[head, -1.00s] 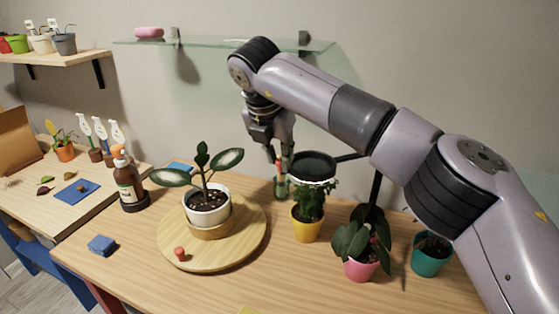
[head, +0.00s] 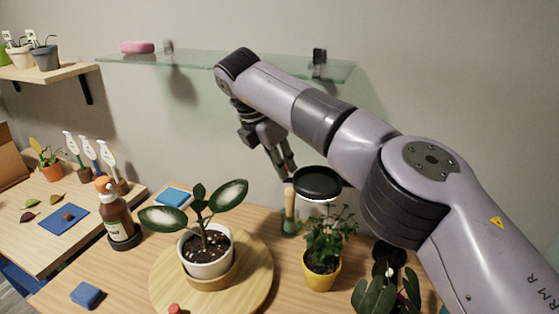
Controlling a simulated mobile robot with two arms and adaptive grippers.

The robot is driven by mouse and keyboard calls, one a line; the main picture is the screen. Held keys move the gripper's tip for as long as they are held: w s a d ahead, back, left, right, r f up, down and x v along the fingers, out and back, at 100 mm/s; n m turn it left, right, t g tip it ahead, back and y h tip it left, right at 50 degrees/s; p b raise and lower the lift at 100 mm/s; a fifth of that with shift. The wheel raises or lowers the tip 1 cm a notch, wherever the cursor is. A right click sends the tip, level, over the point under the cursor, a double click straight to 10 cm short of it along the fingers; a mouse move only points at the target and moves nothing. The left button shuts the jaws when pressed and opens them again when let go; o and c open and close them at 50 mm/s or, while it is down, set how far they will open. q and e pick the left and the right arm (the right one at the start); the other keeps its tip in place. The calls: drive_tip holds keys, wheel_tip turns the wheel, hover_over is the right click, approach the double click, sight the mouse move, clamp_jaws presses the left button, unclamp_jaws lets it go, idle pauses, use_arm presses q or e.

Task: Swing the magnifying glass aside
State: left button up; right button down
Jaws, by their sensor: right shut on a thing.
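The magnifying glass (head: 318,183) has a round black rim with a pale lower edge. It hangs level above the small leafy plant (head: 329,236) in a yellow pot. Its support is hidden behind my right arm. My right gripper (head: 288,172) comes down from the upper left and is shut on the left edge of the magnifying glass; the exact contact is small and hard to see. My left gripper is not in view.
A variegated plant in a white pot (head: 205,262) stands on a round wooden board (head: 255,283) to the left. A dark-leaved plant (head: 378,292) is at the lower right. A glass shelf (head: 230,66) hangs above.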

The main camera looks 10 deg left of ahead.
drive_tip(key=shift+s+f, duration=0.1)
drive_tip(key=c, duration=1.5)
unclamp_jaws()
drive_tip(key=shift+o, duration=0.2)
